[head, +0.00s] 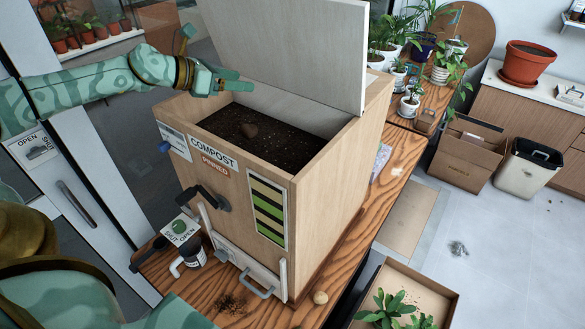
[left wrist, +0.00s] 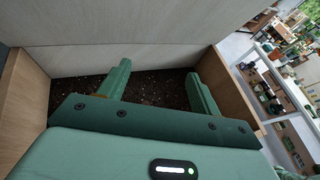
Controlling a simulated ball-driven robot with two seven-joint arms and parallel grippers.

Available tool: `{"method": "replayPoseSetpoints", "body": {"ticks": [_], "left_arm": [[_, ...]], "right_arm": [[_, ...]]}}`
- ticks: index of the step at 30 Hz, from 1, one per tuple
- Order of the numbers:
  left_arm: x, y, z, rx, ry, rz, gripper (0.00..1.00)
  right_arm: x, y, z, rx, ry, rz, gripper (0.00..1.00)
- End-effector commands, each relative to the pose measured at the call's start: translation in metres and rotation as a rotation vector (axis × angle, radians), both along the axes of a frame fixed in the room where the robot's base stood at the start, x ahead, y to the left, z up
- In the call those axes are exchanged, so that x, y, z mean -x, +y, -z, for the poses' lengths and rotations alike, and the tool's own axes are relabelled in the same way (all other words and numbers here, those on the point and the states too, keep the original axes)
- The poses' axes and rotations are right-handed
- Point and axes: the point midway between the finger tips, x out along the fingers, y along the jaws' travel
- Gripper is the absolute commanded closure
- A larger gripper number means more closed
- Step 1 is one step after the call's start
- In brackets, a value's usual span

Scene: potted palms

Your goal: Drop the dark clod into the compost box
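The wooden compost box (head: 330,215) stands on the table with its pale lid (head: 290,45) raised. Dark soil (head: 285,150) fills the inside, and it also shows in the left wrist view (left wrist: 150,88). A brown clod (head: 249,130) lies on the soil towards the left. My left gripper (head: 228,80) is above the box's back left rim, apart from the clod. In the left wrist view its fingers (left wrist: 158,75) are spread with nothing between them. The clod cannot be made out in that view. My right gripper is not in view.
The box front has a black handle (head: 212,198) and a lower hatch (head: 245,262). Potted plants stand behind; a cardboard box (head: 465,150) and bin (head: 528,163) are right.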

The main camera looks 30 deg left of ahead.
Motion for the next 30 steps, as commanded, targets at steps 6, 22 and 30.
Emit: {"method": "replayPoseSetpoints", "body": {"ticks": [6,22,30], "left_arm": [[0.007,0.005,-0.001,0.0,0.0,-0.002,0.36],[0.111,0.06,-0.047,-0.002,0.0,-0.004,0.36],[0.132,0.07,-0.061,0.0,0.001,0.0,0.36]], "right_arm": [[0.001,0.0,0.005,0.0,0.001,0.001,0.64],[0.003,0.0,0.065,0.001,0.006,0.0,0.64],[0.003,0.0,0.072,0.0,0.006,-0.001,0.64]]}}
